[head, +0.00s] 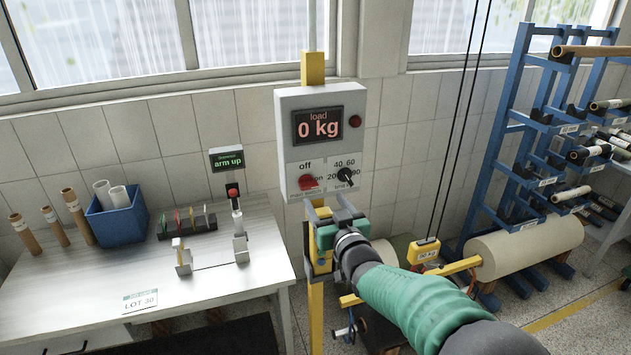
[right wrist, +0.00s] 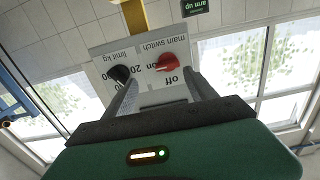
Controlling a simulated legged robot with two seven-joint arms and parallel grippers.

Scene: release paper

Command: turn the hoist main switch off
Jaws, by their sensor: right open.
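The hoist control box (head: 287,120) hangs on a yellow post by the wall, its display reading "load 0 kg". Its red main switch (head: 307,183) is at the lower left of the face, between the "off" and "on" labels; its handle appears to lie sideways toward "on". The switch also shows in the right wrist view (right wrist: 172,62), upside down. My right gripper (head: 328,203) is just below and in front of the box. In the right wrist view its fingers (right wrist: 162,72) are spread and empty, with the switch beyond them, nearer the right finger. My left gripper is out of view.
A black limit knob (head: 346,177) sits right of the switch, close behind the left finger in the wrist view. A red lamp (head: 355,121) is above it. A workbench (head: 200,285) stands left, a blue roll rack (head: 515,130) right. Hoist cables hang between box and rack.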

